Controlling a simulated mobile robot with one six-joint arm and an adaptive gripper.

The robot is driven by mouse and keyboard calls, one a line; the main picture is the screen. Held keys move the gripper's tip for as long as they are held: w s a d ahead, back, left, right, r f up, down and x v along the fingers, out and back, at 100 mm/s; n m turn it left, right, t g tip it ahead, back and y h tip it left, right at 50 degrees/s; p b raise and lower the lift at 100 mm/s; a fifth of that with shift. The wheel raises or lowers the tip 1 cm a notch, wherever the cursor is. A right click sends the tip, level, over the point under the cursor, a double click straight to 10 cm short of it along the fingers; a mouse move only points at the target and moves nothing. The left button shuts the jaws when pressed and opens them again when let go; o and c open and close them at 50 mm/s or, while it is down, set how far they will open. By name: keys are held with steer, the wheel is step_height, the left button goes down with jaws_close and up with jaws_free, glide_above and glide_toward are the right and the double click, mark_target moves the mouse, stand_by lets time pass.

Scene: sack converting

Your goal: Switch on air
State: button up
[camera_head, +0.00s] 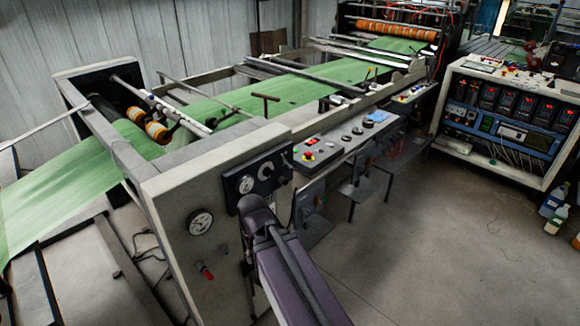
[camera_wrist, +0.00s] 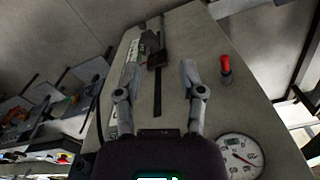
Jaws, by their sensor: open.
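My gripper (camera_wrist: 160,68) is open in the wrist view, facing the pale end panel (camera_wrist: 212,40) of the machine. Between and beyond its fingers is a dark-grey lever-like part (camera_wrist: 153,48) above a narrow black slot. I cannot tell whether the fingers touch it. A red-tipped knob or valve (camera_wrist: 226,70) is on the panel, to the right of the fingers and apart from them. It also shows in the head view (camera_head: 206,271), below a round gauge (camera_head: 200,222). In the head view my own arm hides the gripper and the lever. No label naming air is readable.
A dark box with dials (camera_head: 264,176) is at the panel's top. A control console (camera_head: 340,142) with buttons runs along the machine's side. Green sheet (camera_head: 85,185) passes through the rollers. An electrical cabinet (camera_head: 500,115) stands at right. The floor (camera_head: 440,240) between is clear.

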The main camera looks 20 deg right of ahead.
steer(key=shift+a, duration=0.1)
steer(key=n+t+y+b, duration=0.3)
steer(key=t+y+b, duration=0.65)
steer(key=t, duration=0.65)
glide_toward(290, 166)
steer(key=s+h, duration=0.1)
steer(key=s+d+h+b, duration=0.1)
steer(key=s, duration=0.1)
steer(key=shift+s+r, duration=0.1)
steer(key=shift+s, duration=0.15)
steer(key=shift+w+a, duration=0.1)
steer(key=shift+a, duration=0.05)
steer(key=shift+x, duration=6.75)
steer(key=shift+r, duration=0.15)
